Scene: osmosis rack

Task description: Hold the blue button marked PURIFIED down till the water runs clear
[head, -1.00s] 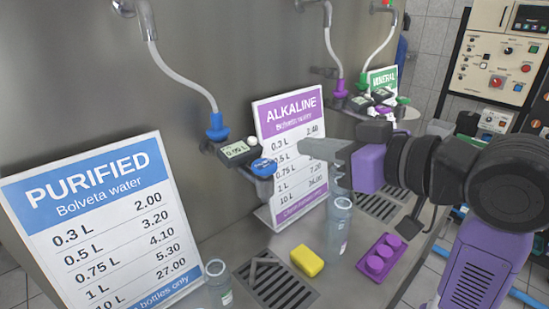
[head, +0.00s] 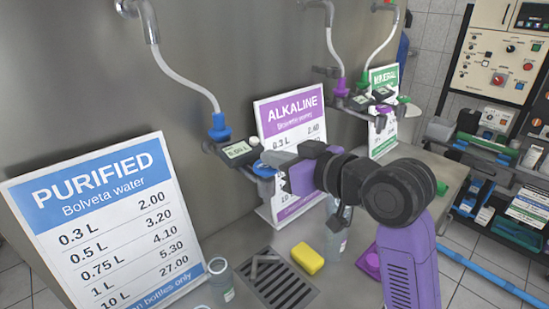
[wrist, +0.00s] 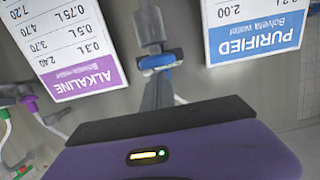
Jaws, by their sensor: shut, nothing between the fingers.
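The blue PURIFIED button (head: 263,169) sits on the front of the purified tap's small dispenser, partly hidden by my gripper (head: 272,158). My gripper is shut and empty, its tips at the button. In the wrist view the shut fingers (wrist: 158,88) point straight at the blue button (wrist: 157,62). I cannot tell whether they touch it or press it in. The dispenser's display (head: 238,150) is lit, its figures too small to read surely. The blue nozzle (head: 219,127) hangs from a pale hose at its left. No water stream is visible.
The PURIFIED price sign (head: 100,215) stands at left, the ALKALINE sign (head: 290,120) close behind my gripper. A clear bottle (head: 221,281) stands left of the drain grate (head: 279,286). A yellow sponge (head: 307,258) lies beside the grate. Another bottle (head: 335,243) is partly behind my arm.

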